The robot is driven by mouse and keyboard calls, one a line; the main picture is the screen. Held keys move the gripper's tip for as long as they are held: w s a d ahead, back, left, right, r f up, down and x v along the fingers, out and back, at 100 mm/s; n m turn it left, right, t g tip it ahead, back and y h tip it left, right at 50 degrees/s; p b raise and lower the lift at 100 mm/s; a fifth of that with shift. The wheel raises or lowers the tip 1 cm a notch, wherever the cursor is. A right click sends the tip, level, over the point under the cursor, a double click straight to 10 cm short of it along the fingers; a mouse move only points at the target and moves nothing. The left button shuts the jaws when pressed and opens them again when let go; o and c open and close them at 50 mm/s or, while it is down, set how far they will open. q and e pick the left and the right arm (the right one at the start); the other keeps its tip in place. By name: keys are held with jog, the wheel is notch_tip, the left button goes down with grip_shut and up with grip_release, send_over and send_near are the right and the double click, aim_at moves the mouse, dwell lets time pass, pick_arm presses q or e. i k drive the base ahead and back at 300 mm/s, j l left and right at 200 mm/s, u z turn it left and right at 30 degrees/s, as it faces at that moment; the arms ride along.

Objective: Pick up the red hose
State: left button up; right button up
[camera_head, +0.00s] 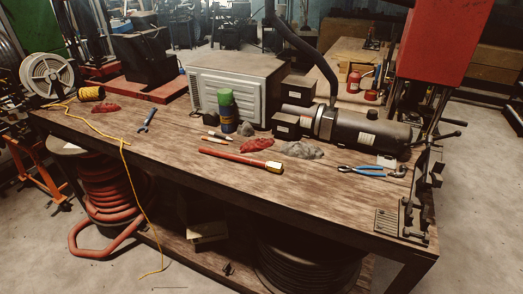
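A short red hose (233,156) lies on the wooden workbench (180,165), near the middle of its front half. A thicker red hose (103,190) is coiled beneath the left end of the bench. Neither of my grippers shows in the head view.
Behind the short hose are a green-capped can (227,110), red and grey rags (300,150) and a dark cylindrical machine (365,130). Blue-handled pliers (362,171) lie to its right. A yellow cord (125,165) hangs over the front edge. Bench space before the hose is clear.

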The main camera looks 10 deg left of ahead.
aim_at(250, 161)
jog(key=i+j+z, duration=0.25)
jog(key=j+z, duration=0.55)
jog(key=i+j, duration=0.05)
jog(key=j, duration=0.05)
